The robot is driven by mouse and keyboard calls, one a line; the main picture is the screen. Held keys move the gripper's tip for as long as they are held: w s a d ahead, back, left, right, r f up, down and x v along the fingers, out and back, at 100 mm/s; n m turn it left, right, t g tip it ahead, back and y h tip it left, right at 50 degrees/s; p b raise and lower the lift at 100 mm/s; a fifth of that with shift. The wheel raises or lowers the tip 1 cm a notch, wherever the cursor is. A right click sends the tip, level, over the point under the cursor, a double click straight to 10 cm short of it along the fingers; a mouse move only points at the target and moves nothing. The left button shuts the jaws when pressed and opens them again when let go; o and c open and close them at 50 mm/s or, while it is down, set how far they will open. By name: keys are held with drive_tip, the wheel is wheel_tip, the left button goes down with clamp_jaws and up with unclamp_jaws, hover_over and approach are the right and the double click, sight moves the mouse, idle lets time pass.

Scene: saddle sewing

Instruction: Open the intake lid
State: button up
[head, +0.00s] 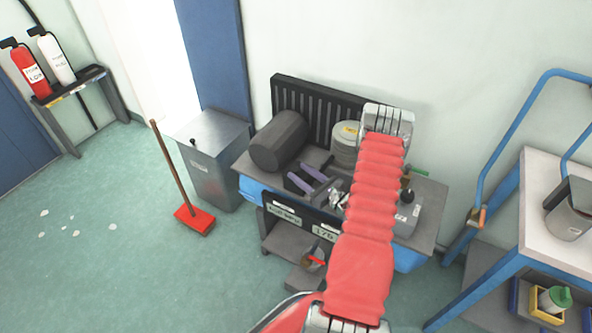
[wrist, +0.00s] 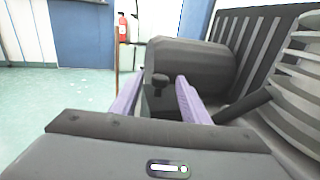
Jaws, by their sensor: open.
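My gripper (head: 308,180) has two purple fingers standing apart, with nothing gripped between them. In the wrist view the gripper (wrist: 158,98) points toward a small black knob (wrist: 160,80) on a dark block (wrist: 160,101), seen between the fingers; whether the fingers touch it I cannot tell. I cannot tell for sure which part is the intake lid; the knobbed block may be it. A dark, faceted drum (head: 279,141) lies just beyond the gripper, and it fills the middle of the wrist view (wrist: 190,63).
The machine sits on a grey bench (head: 428,200) with a black slatted back panel (head: 300,104). A metal bin (head: 214,165) and red broom (head: 195,219) stand left. A blue-framed cart (head: 555,200) stands right. The floor at left is mostly clear.

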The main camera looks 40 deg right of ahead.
drive_tip(key=shift+w+a, duration=0.1)
drive_tip(key=shift+w, duration=1.35)
clamp_jaws()
